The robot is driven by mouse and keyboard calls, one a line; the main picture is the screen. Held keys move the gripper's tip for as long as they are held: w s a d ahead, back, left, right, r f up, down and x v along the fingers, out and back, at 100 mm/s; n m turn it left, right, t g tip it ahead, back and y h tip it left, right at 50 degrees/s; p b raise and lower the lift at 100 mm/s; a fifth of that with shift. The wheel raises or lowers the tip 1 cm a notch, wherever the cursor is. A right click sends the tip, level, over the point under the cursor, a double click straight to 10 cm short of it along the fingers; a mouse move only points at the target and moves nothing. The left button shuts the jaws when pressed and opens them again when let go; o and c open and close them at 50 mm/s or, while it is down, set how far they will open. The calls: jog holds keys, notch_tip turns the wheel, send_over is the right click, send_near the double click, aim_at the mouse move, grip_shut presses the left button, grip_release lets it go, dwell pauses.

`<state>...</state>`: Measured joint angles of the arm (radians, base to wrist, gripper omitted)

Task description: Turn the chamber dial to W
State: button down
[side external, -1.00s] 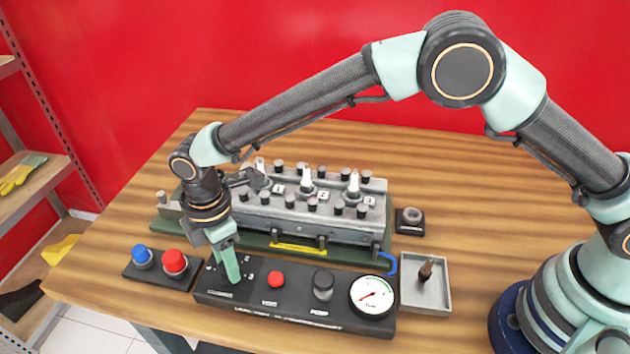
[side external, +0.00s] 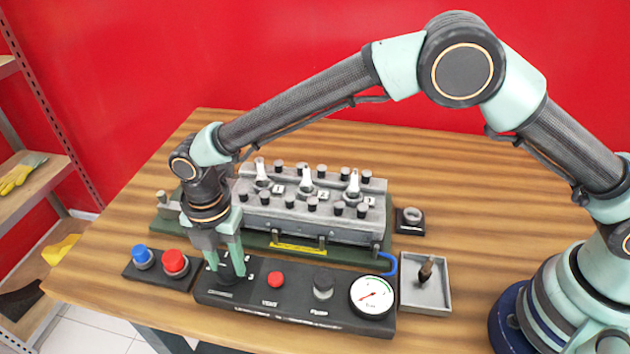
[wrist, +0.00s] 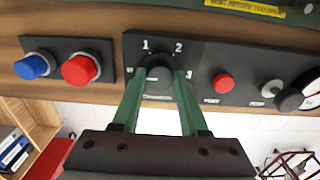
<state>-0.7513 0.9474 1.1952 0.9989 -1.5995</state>
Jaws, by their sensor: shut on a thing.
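The chamber dial (wrist: 158,76) is a dark round knob at the left end of the black panel (wrist: 203,62). White marks 1 and 2 show above it, a 3 to its right and a small partly covered mark at its left in the wrist view. My gripper (side external: 227,270) points down over the dial (side external: 226,265). Its two green fingers (wrist: 159,88) are shut on the dial, one on its left side and one on its right. I cannot tell which mark the dial points to.
Left of the panel stand a blue button (side external: 142,257) and a red button (side external: 175,263). A red vent knob (side external: 276,279), black pump knob (side external: 323,285) and gauge (side external: 372,296) lie right. The engine block (side external: 310,225) stands behind; a grey tray (side external: 440,296) is right.

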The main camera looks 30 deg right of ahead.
aim_at(227, 266)
jog(key=shift+r, duration=0.15)
dwell(0.3)
jog(key=shift+c, duration=2.2)
grip_release()
notch_tip(227, 266, up, 12)
